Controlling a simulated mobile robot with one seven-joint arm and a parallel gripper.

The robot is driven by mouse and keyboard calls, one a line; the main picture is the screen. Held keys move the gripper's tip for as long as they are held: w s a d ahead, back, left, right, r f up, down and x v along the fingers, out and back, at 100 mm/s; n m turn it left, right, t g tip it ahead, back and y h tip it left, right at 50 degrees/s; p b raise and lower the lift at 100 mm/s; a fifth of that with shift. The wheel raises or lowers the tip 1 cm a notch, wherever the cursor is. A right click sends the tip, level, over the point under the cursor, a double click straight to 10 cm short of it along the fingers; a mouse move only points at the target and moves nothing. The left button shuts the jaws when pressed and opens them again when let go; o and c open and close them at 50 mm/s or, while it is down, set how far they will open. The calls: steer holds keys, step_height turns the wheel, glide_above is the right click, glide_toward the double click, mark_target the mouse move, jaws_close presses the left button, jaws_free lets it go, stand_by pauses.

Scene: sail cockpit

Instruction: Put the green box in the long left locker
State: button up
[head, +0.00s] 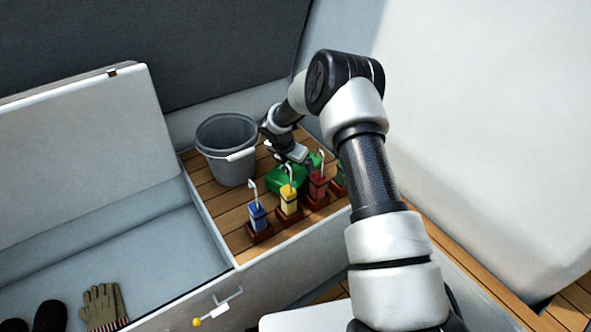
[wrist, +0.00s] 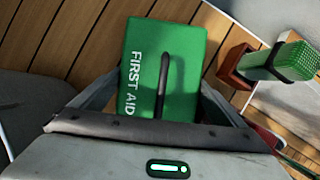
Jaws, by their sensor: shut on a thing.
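The green box (head: 288,180), marked FIRST AID in the wrist view (wrist: 146,52), is on the slatted wooden seat in the head view. My gripper (head: 297,157) is over it, shut on it, with a finger on either side in the wrist view (wrist: 160,90). Whether the box touches the slats is hard to tell. The long left locker (head: 150,262) is open at the left of the head view, its pale lid (head: 80,155) raised. Part of the box is hidden behind my gripper and the holders.
A grey bucket (head: 228,165) stands left of the box. Blue (head: 257,217), yellow (head: 289,200) and red (head: 318,186) items with hooked tops stand in front, in brown holders. Gloves (head: 102,306) and dark footwear (head: 50,316) lie in the locker; its middle is clear.

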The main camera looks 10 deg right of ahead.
step_height(320, 180, up, 17)
steer(key=p, duration=0.4)
